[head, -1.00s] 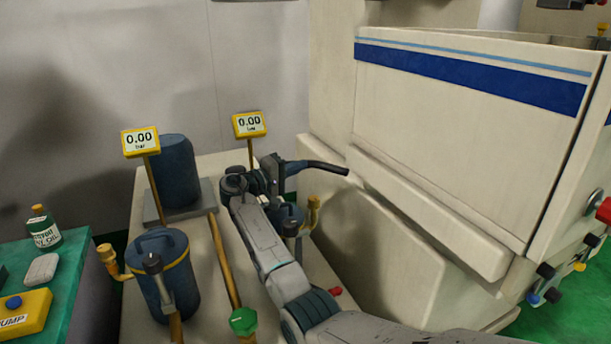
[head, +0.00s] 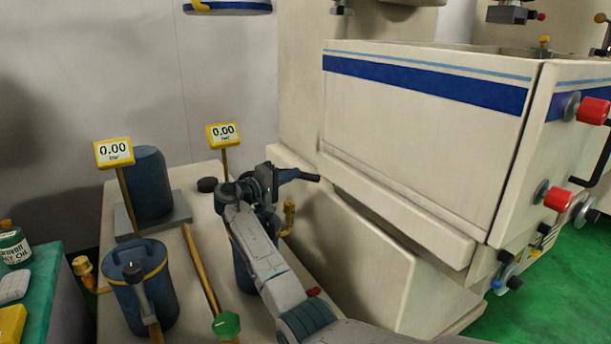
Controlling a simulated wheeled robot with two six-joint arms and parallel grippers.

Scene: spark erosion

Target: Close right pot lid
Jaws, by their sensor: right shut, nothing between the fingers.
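The right pot (head: 243,268) is blue and stands on the cream bench, mostly hidden behind my right arm. A brass fitting (head: 289,212) shows at its right side. A thin dark blue shape (head: 300,176) sticks out to the right above the pot. It may be the raised lid seen nearly edge-on, but I cannot tell for sure. My right gripper (head: 268,182) is shut and empty, above the pot and at the left end of that shape. Whether they touch is unclear. My left gripper is not in view.
The left pot (head: 143,290) has its lid down. A blue cylinder (head: 148,185) and two gauges reading 0.00 (head: 114,152) (head: 223,134) stand behind. A green-knobbed pipe (head: 226,325) runs between the pots. The large cream machine (head: 420,130) limits room at right.

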